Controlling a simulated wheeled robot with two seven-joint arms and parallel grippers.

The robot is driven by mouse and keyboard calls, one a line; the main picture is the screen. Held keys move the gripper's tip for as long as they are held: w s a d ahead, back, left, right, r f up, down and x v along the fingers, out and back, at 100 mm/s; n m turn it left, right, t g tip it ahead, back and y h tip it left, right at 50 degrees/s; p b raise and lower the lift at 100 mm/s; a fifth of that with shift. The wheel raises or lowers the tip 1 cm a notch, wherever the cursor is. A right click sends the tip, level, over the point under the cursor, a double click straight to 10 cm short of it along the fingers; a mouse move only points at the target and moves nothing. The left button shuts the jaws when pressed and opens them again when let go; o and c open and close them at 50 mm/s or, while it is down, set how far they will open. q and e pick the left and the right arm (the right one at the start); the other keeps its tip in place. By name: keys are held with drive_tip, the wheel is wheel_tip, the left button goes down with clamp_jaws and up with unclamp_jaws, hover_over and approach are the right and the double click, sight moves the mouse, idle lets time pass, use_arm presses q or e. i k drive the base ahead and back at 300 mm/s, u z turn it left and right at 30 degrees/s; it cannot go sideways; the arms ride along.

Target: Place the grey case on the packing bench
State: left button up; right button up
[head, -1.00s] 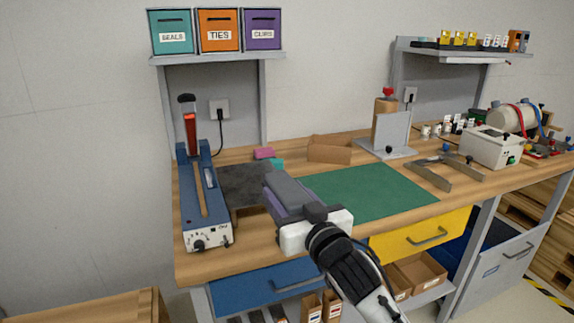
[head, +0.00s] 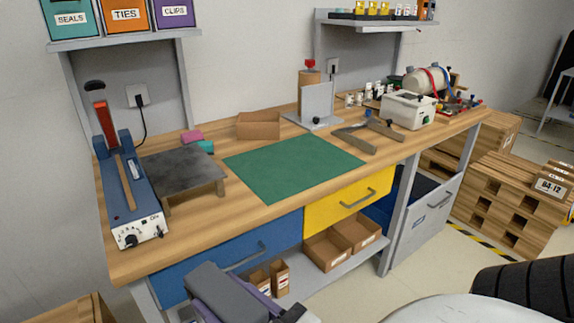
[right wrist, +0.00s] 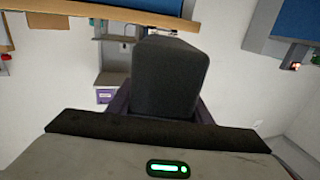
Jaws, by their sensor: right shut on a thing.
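The grey case (right wrist: 170,75) is a dark grey block with rounded edges, held between the purple fingers of my right gripper (right wrist: 165,108) in the right wrist view. In the head view the case (head: 208,283) shows at the bottom, in front of the blue drawer and apart from the bench top. My right gripper (head: 228,298) is shut on it there, partly cut off by the lower edge. The packing bench (head: 220,215) has a wooden top with a green mat (head: 290,168) in its middle. My left gripper is not in view.
A blue sealer (head: 130,190) and a low dark-topped stand (head: 182,170) occupy the bench's left end. A cardboard tray (head: 258,126), a grey upright fixture (head: 316,105) and a white box (head: 408,110) stand along the back and right. The green mat is clear.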

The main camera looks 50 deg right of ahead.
sight(299, 164)
drive_tip(key=u, duration=1.85)
drive_tip(key=k, duration=1.4)
drive_tip(key=z, duration=1.85)
